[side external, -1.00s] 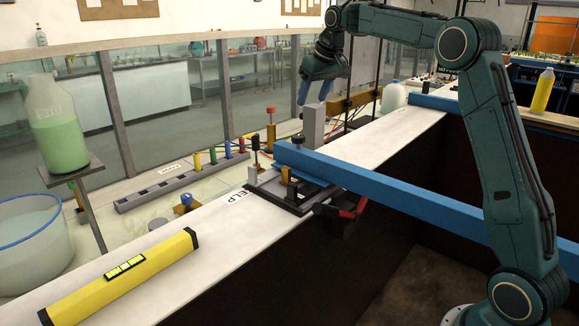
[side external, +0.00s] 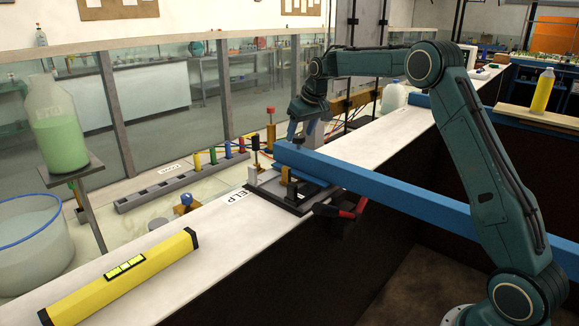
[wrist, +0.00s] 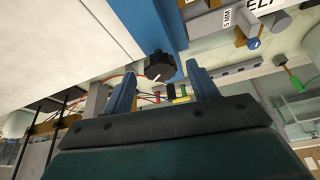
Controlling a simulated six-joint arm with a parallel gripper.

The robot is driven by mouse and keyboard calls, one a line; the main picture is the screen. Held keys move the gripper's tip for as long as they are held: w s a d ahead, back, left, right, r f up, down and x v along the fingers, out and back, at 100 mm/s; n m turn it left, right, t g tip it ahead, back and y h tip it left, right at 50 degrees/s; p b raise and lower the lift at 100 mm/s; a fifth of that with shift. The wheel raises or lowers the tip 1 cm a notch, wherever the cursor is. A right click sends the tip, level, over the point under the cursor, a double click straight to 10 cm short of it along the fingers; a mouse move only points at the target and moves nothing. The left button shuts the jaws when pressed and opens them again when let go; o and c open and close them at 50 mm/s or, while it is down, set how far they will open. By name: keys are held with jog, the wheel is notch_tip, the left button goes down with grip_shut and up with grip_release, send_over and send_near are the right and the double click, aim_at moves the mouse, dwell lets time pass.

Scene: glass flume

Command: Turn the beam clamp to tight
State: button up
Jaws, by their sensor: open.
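In the wrist view the beam (wrist: 152,25) enters from the top, beside a black knob with a white mark (wrist: 158,66), which looks like the beam clamp's knob. I cannot read its setting. My gripper (side external: 297,132) is above and behind the beam's near end, pointing down. In the wrist view my gripper (wrist: 161,84) is open and empty. The knob shows between and beyond the fingertips, apart from them.
A red-handled clamp (side external: 347,211) hangs at the counter's edge. A grey post (side external: 315,132) stands close behind my gripper. A yellow level (side external: 125,277) lies on the counter, and a green-filled bottle (side external: 56,130) stands on a stand at left. Counter between level and plate is mostly clear.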

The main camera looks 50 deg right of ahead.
jog(key=shift+w+f, duration=0.15)
jog(key=shift+f, duration=0.25)
jog(key=c, duration=1)
jog(key=shift+a+r+m, duration=0.1)
jog(key=shift+m, duration=0.4)
jog(key=m+h, duration=0.1)
jog(key=m, duration=0.1)
jog(key=m+h, duration=0.1)
jog(key=m, duration=0.1)
jog(key=shift+w+a+g, duration=0.2)
jog(key=shift+g, duration=0.2)
jog(key=m, duration=0.2)
jog(key=m+g+h, duration=0.1)
jog(key=m, duration=0.2)
jog(key=shift+w+m+g, duration=0.15)
jog(key=shift+m+g, duration=0.15)
